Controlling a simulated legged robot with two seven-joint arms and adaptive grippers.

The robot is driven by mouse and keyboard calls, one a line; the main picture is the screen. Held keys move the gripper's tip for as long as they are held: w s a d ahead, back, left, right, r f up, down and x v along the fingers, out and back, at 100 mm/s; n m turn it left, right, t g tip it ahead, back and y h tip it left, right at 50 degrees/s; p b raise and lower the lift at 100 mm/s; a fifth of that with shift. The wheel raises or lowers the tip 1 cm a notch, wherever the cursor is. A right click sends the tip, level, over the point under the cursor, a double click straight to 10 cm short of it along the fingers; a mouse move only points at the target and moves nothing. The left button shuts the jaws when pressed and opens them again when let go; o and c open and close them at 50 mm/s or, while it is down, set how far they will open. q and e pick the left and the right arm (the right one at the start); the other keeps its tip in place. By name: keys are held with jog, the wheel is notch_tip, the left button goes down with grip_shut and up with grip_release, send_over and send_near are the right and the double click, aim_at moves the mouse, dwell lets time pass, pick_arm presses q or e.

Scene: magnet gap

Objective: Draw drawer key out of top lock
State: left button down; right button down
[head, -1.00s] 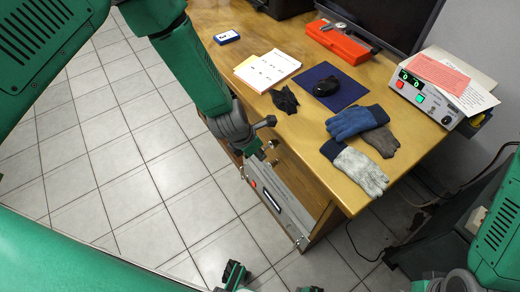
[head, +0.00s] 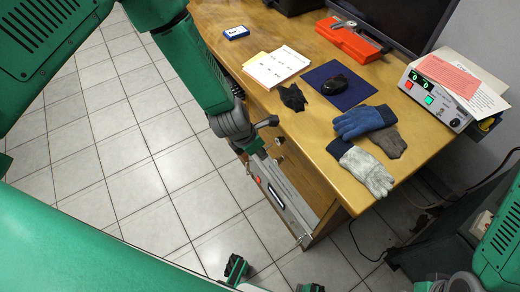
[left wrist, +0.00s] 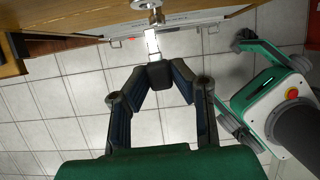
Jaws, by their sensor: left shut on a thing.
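My left gripper (left wrist: 158,72) is shut on the drawer key (left wrist: 152,43), a bright, flat piece sticking out past the fingertips. The key points at the round metal top lock (left wrist: 147,4) on the desk front. I cannot tell whether its tip is still inside the lock. In the head view the left gripper (head: 258,138) is beside the desk front, just left of a small round metal fitting (head: 279,140); the key is not clear there. My right gripper (left wrist: 240,85) is open and empty, its fingers apart low over the floor.
The tiled floor at left is clear.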

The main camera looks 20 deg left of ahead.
pick_arm(q)
jog(key=shift+s+a+r+p, duration=0.6)
jog(key=shift+s+r+p, duration=0.15)
jog(key=shift+s+p, duration=0.05)
jog(key=shift+s+a+r+p, duration=0.6)
jog(key=shift+s+r+p, duration=0.15)
jog(key=shift+s, duration=0.05)
